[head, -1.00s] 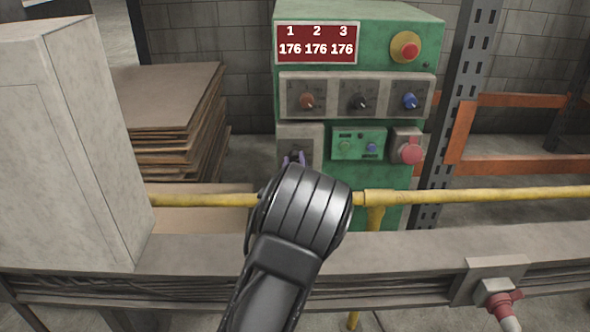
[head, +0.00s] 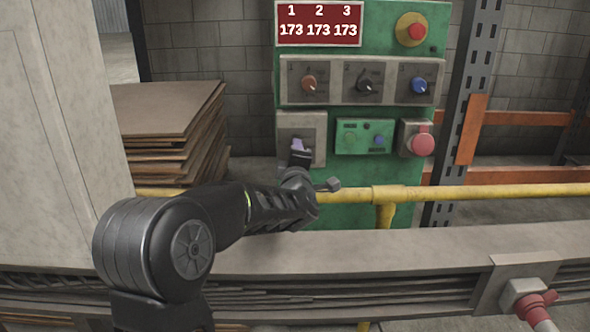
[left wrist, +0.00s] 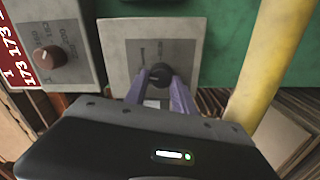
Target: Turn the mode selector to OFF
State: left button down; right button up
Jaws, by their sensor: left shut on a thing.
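The mode selector is a black rotary knob (left wrist: 160,75) on a light grey plate (left wrist: 122,48) in the left wrist view; the plate's lettering is too small to read. In the head view this plate (head: 313,129) is at the lower left of the green cabinet, and the fingers mostly hide the knob. My left gripper (head: 299,146) has its purple fingers shut on the knob, one on each side, as the left wrist view (left wrist: 161,86) shows. I cannot tell which position the knob points to. My right gripper is not in view.
Above are three knobs: brown (head: 309,83), black (head: 365,85), blue (head: 418,86). A red display (head: 318,24) reads 173 three times. A red emergency button (head: 416,31) and a red plug (head: 423,144) are at right. A yellow rail (head: 470,191) crosses in front.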

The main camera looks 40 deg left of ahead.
pick_arm(q)
jog(key=n+b, duration=0.2)
jog(key=b, duration=0.1)
jog(key=shift+n, duration=0.4)
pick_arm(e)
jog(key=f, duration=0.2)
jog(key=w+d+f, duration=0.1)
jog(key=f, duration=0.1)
pick_arm(q)
jog(key=c, duration=1)
grip_release()
jog(key=shift+c, duration=0.2)
jog(key=p+v, duration=0.1)
jog(key=v, duration=0.6)
jog(key=shift+s+d, duration=0.25)
jog(key=shift+d, duration=0.05)
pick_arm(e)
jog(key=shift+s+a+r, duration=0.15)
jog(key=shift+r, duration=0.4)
